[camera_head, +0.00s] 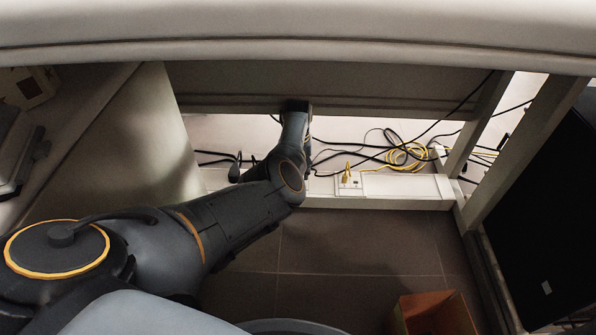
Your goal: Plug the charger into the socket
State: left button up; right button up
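A white socket panel (348,182) with a yellow plug and cable in it sits on the low white trunking under the desk. My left arm reaches in from the left to just left of this panel, its wrist up against the desk's underside beam. No charger can be made out clearly. My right gripper is out of view.
Black cables (375,150) and a coiled yellow cable (405,157) lie behind the trunking (405,187). The desk edge (420,48) spans above, with a leg (482,125) at right. An open brown box (435,312) stands at lower right. The tiled floor (350,245) between is clear.

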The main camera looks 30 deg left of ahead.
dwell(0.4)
pick_arm(q)
jog(key=o, duration=1.3)
notch_tip(320, 180, up, 12)
jog(key=shift+d, duration=0.1)
